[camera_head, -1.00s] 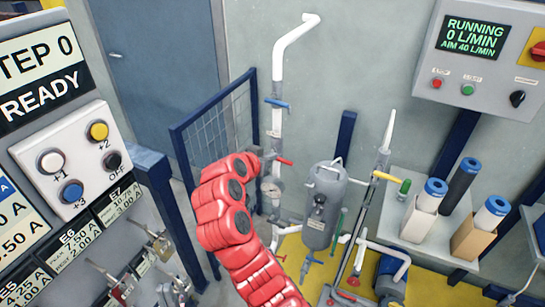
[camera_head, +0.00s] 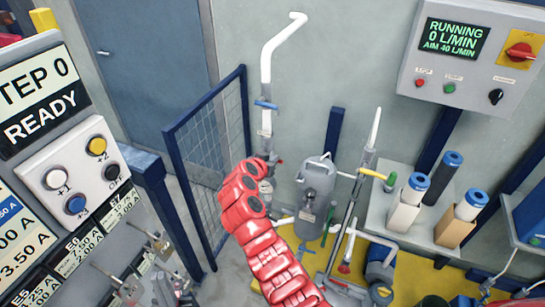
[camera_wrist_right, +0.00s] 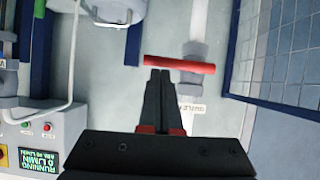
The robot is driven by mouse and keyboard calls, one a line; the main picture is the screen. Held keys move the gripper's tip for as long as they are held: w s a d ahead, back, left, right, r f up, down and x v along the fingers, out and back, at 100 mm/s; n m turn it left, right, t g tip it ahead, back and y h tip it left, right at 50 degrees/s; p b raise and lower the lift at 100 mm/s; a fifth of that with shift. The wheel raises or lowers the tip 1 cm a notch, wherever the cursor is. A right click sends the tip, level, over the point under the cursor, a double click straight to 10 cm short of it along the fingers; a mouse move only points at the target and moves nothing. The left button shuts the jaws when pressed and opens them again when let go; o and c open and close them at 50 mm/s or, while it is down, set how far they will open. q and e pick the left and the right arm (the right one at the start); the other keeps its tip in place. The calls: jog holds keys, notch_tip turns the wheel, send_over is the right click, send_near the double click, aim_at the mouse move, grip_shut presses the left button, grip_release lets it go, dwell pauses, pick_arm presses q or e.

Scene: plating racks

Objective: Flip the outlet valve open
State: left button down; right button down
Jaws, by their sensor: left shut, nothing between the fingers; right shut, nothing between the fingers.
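A partly covered label (camera_wrist_right: 190,107) sits beside the pipe. My right gripper (camera_wrist_right: 160,73) is shut and empty, its tips right at the left half of the bar; I cannot tell whether they touch. In the head view my red right arm reaches to the upright pipe (camera_head: 266,75) and largely hides the gripper and handle. My left gripper is not in view.
A grey tank (camera_head: 316,190) stands right of the pipe. A blue-handled valve (camera_head: 266,104) sits higher up. The control panel (camera_head: 452,42) reads RUNNING, 0 L/MIN, AIM 40 L/MIN. A blue mesh fence (camera_head: 205,150) stands left. A shelf (camera_head: 385,232) holds cartridges.

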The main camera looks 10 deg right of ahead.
notch_tip(320, 180, down, 9)
jog(key=w+a+m+t+y+b, duration=0.1)
jog(key=m+t+y+b, duration=0.4)
jog(key=b, duration=3.1)
jog(key=a+m+t, duration=0.1)
jog(key=m, duration=0.5)
jog(key=shift+w+a+m+t+b, duration=0.25)
jog(key=shift+a+m+t+b, duration=0.05)
jog(key=shift+t, duration=0.1)
jog(key=shift+w+a+f, duration=0.1)
